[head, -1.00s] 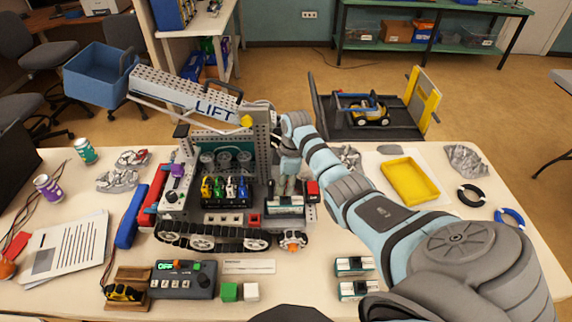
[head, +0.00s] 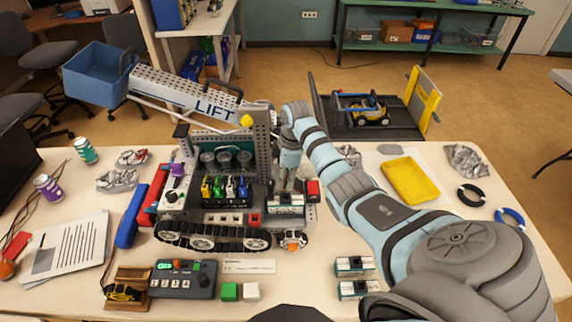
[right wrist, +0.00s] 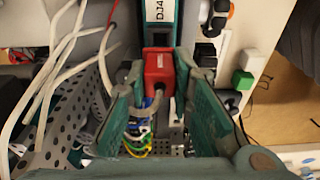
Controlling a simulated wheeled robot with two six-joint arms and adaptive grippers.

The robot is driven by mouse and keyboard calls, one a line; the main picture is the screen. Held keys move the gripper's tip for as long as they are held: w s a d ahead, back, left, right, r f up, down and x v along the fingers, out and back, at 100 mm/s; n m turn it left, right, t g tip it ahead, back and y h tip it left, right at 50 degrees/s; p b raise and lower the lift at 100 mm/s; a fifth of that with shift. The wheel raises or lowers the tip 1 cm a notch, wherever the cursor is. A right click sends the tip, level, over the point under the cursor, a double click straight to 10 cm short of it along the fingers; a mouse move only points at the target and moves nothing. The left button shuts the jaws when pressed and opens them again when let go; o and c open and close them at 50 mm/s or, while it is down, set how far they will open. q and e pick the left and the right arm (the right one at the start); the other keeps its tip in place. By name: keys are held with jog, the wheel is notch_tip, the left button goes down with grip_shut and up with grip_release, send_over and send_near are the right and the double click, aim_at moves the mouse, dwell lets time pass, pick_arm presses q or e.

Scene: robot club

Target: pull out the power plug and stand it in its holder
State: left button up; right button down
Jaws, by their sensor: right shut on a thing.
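The red power plug (right wrist: 160,70) with a grey cable shows in the right wrist view, against the end of a teal and black module (right wrist: 158,18). My right gripper (right wrist: 165,88) has one finger on each side of the plug and is shut on it. In the head view my right gripper (head: 285,186) points down at the tracked robot (head: 230,205), just above the module (head: 286,203). I cannot clearly make out the plug's holder. My left gripper is out of view.
A perforated boom (head: 185,92) marked LIFT and a perforated upright plate (head: 262,145) stand close behind the gripper. Loose cables (right wrist: 62,65) run beside it. A control box (head: 183,279) and two spare modules (head: 354,265) lie in front. A yellow tray (head: 409,181) lies right.

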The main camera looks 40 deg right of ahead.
jog(key=shift+r, duration=0.6)
